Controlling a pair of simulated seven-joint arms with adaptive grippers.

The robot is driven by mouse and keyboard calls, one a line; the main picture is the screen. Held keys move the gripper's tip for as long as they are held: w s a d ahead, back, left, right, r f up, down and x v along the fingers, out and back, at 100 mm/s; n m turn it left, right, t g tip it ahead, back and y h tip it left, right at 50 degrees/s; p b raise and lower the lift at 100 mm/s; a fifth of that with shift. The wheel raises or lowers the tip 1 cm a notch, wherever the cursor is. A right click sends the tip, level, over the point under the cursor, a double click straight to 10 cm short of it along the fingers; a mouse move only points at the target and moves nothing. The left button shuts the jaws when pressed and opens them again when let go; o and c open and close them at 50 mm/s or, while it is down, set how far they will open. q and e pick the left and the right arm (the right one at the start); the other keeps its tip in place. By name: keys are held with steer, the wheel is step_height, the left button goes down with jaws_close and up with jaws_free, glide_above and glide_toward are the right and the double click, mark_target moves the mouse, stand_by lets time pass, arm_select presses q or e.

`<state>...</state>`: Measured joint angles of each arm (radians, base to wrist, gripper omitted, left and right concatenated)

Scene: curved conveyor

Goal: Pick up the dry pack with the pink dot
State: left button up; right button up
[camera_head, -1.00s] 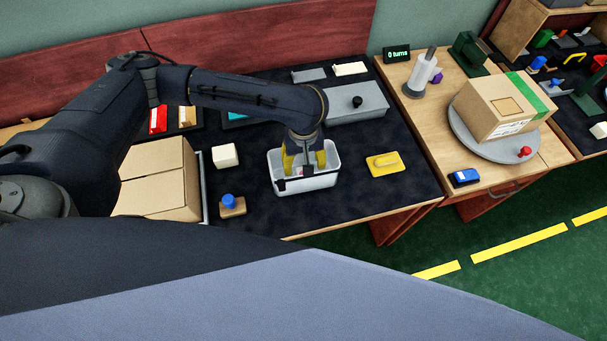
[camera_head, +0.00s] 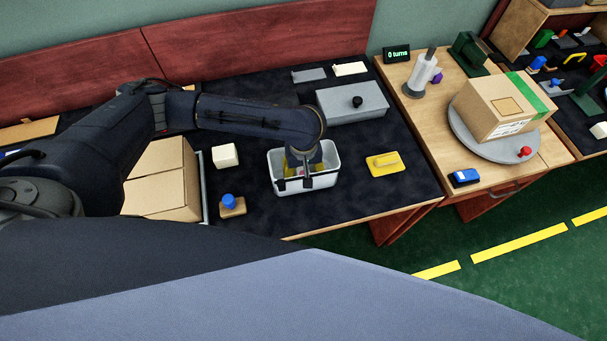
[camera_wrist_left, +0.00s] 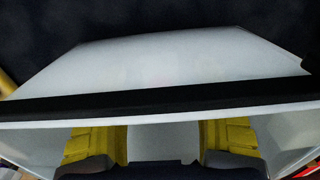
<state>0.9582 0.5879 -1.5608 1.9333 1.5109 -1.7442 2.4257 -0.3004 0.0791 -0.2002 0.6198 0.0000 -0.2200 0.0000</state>
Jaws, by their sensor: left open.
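A white open-topped bin (camera_head: 331,172) stands on the dark work mat. My left gripper (camera_head: 303,172) reaches down into it from above, with yellow fingers partly below the rim. In the left wrist view the open gripper (camera_wrist_left: 162,142) shows yellow fingers at left and right, with nothing clear between them. The bin's pale wall (camera_wrist_left: 150,62) and a dark bar fill most of that view. I cannot make out the dry pack with the pink dot; the arm and bin walls hide most of the bin's inside. My right gripper is not in view.
A yellow block (camera_head: 385,163) lies right of the bin. A white cube (camera_head: 225,156) and a blue-knobbed block (camera_head: 231,205) stand left of it. A grey box with a black knob (camera_head: 352,103) is behind. A cardboard box (camera_head: 505,105) sits on a round turntable.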

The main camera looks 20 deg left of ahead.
arm_select(q)
steer(key=c, duration=1)
steer(key=shift+r, duration=0.1)
steer(key=shift+c, duration=0.2)
